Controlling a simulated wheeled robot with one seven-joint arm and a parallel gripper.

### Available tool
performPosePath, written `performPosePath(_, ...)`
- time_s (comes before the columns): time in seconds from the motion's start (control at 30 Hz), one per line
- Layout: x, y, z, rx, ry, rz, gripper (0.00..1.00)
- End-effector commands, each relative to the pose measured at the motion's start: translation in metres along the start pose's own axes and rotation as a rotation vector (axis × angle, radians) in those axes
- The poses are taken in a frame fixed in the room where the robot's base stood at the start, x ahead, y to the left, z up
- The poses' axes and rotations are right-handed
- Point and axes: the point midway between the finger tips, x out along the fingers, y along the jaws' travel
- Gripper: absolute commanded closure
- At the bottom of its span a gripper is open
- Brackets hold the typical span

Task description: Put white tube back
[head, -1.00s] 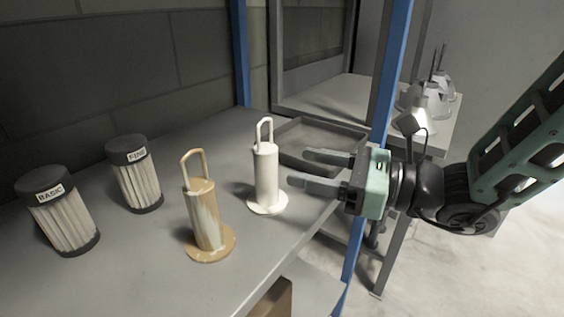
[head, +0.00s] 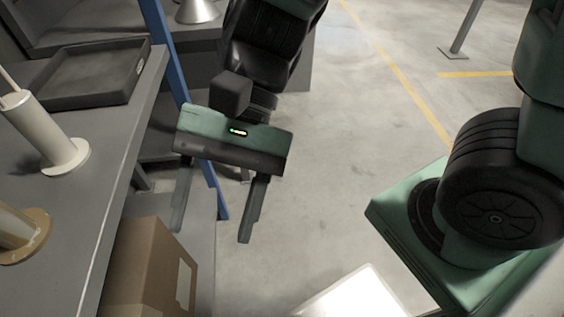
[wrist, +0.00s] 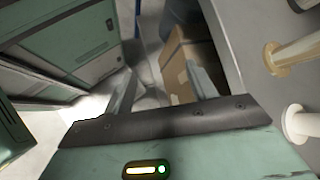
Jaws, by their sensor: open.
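The white tube (head: 45,130) stands on its round base on the grey shelf at the left of the head view. My gripper (head: 211,235) is open and empty, fingers pointing down, out past the shelf edge to the right of the tube. In the wrist view its fingers (wrist: 160,75) have nothing between them in their grasp.
A tan-and-white tube (head: 18,230) stands nearer on the same shelf (head: 95,195). A dark shallow tray (head: 95,70) lies behind the white tube. A blue post (head: 166,55) rises by the shelf. A cardboard box (head: 150,265) sits lower down. Open floor lies right.

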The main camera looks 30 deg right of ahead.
Motion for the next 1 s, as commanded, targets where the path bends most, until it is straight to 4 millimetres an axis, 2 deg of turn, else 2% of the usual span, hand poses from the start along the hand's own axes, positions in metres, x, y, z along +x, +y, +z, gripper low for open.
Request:
performPosePath(0.03,-0.002,0.019,-0.002,-0.117,0.065,0.094,0.43)
performPosePath(0.1,-0.007,0.043,-0.01,-0.285,0.154,0.229,0.43)
performPosePath(0.2,-0.021,0.065,-0.025,-0.52,0.272,0.402,0.43)
performPosePath(0.4,-0.048,0.079,-0.048,-0.865,0.428,0.639,0.43)
performPosePath(0.6,-0.057,0.078,-0.054,-0.976,0.471,0.714,0.43)
performPosePath(0.87,-0.057,0.078,-0.054,-0.974,0.47,0.714,0.43)
performPosePath(1.0,-0.065,0.074,-0.046,-0.973,0.469,0.713,0.43)
